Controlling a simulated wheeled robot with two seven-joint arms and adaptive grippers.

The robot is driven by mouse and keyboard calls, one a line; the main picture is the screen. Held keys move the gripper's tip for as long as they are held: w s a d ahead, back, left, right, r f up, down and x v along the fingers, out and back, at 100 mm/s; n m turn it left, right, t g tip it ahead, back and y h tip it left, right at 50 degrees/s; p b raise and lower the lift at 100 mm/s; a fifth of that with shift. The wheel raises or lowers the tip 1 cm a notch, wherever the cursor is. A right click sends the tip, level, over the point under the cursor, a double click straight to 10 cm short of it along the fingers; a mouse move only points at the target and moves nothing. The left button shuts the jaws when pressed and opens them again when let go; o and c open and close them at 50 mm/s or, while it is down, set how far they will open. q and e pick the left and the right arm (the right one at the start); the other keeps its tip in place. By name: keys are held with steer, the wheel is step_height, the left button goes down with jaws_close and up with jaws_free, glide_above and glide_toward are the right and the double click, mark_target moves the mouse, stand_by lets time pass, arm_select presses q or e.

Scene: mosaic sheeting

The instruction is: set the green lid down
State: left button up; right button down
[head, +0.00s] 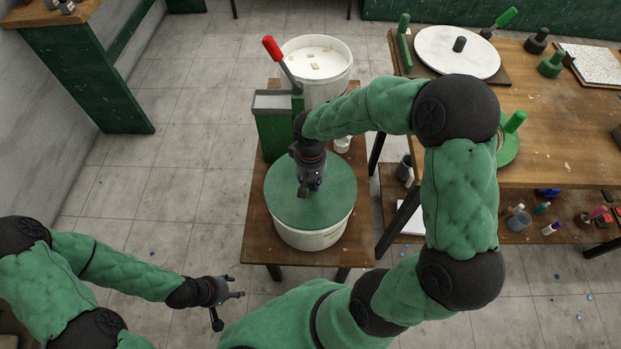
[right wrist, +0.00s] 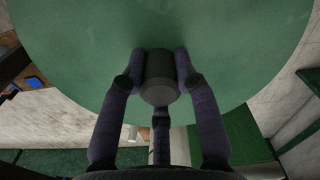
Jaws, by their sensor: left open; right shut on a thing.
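The round green lid (head: 335,190) is over the white bucket (head: 312,239) on the low wooden bench. It covers the bucket's mouth; I cannot tell whether it rests on the rim or hangs just above it. My right gripper (head: 308,188) points down at the lid's middle. In the right wrist view, its fingers (right wrist: 160,75) are shut around the lid's dark grey knob (right wrist: 160,88), and the lid's green face (right wrist: 220,35) fills the upper part. My left gripper (head: 228,303) is open and empty, low at the left of the bench.
Behind the lid stand a green box with a red-handled lever (head: 280,125) and an open white bucket (head: 318,65) with pale contents. A wooden worktable (head: 560,110) with a white round slab (head: 458,50) is at the right. Floor left of the bench is clear.

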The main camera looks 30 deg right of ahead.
steer(key=shift+f+b, duration=0.5)
steer(key=shift+f, duration=0.2)
stand_by(0.5)
steer(key=c, duration=0.8)
jaws_free()
steer(key=shift+c, duration=0.2)
steer(key=shift+r, duration=0.15)
